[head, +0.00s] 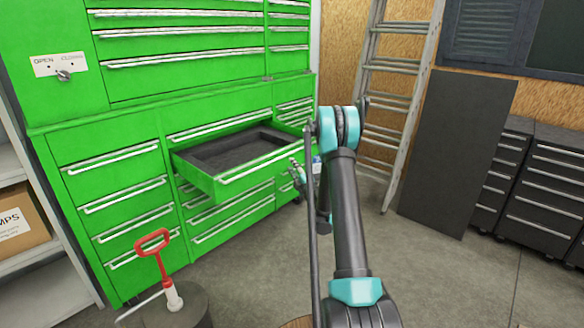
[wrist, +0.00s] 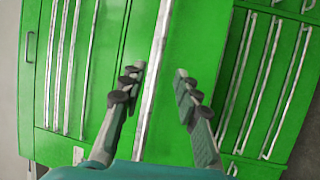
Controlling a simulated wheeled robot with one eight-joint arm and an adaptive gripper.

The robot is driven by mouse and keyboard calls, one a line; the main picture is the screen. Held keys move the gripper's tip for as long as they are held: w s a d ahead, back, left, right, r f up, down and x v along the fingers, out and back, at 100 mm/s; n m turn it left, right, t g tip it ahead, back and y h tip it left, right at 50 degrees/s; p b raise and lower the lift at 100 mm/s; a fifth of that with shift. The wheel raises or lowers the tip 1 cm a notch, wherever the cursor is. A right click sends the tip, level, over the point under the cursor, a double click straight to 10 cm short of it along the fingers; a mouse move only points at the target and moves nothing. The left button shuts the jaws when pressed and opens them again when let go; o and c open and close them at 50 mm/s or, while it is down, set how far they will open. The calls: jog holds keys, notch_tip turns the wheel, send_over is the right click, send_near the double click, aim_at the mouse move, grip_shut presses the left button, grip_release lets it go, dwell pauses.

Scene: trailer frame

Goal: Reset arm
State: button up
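My arm reaches forward from the lower right of the head view toward a green tool cabinet (head: 60,135). One wide drawer (head: 203,180) of the cabinet stands pulled out, and its dark inside looks empty. My gripper (head: 298,174) is at the right end of this drawer's front, partly behind my arm. In the wrist view my gripper (wrist: 160,78) is open, with its two fingers well apart. A silver handle bar (wrist: 155,80) on a green drawer front runs between the fingers and appears to touch neither. The exact gap to the drawer front is hard to tell.
A ladder (head: 397,70) leans on the back wall beside a dark panel (head: 455,150). Dark drawer units (head: 540,190) stand at the right. A red-handled pump (head: 165,270) is at the lower left, near a shelf with a cardboard box (head: 20,222). Floor right of my arm is clear.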

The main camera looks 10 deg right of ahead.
jog(key=s+d+r+m+g+h, duration=0.1)
jog(key=s+d+r+m+h, duration=0.45)
jog(key=r+m, duration=0.25)
jog(key=s+r+m+g+h, duration=0.1)
jog(key=s+m+g+h, duration=0.25)
jog(key=s+m, duration=0.4)
jog(key=s+a+f+m+g+y, duration=0.1)
jog(key=s+a+f+g, duration=0.2)
jog(key=s, duration=1)
jog(key=s+a+f+m+g+y, duration=0.2)
jog(key=s+a+f+g, duration=0.1)
jog(key=s, duration=1)
jog(key=s+a+f+m+g+y, duration=0.1)
jog(key=s+a+f+g, duration=0.3)
jog(key=s, duration=0.9)
notch_tip(320, 180, down, 2)
jog(key=shift+s+f+g+y, duration=0.15)
jog(key=shift+g+y, duration=0.15)
jog(key=shift+g, duration=0.05)
